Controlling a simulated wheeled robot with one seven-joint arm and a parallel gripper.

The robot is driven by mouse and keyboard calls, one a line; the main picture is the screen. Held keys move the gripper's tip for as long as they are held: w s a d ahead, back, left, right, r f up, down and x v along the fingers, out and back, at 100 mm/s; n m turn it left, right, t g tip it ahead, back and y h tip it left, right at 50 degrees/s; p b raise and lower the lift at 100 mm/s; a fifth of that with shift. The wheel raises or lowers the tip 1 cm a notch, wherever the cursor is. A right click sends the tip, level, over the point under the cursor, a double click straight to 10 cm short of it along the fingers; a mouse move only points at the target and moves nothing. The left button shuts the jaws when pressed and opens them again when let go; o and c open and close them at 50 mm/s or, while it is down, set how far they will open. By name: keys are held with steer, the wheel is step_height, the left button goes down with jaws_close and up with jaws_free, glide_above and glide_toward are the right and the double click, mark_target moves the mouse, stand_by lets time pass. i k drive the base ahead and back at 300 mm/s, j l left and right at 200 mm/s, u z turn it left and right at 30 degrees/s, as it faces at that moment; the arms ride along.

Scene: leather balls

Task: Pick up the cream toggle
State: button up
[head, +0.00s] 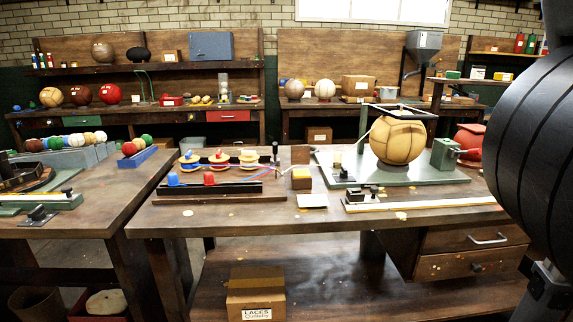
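A small cream upright piece (337,160) stands on the left part of the green metal base plate (425,176) on the middle workbench. It looks like the cream toggle, but it is too small to be sure. A large tan ball (398,141) sits in a frame on the same plate, to the right of the cream piece and apart from it. A dark ribbed part of my own arm fills the right edge of the head view. My gripper's fingertips are not in view.
The middle workbench (230,221) also holds a rack with yellow discs (219,160), red and blue knobs, a small block (301,178) and a pale card (312,201). The front left of the bench is mostly clear.

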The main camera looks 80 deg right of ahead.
mark_target(338, 156)
steer(key=z, duration=1.35)
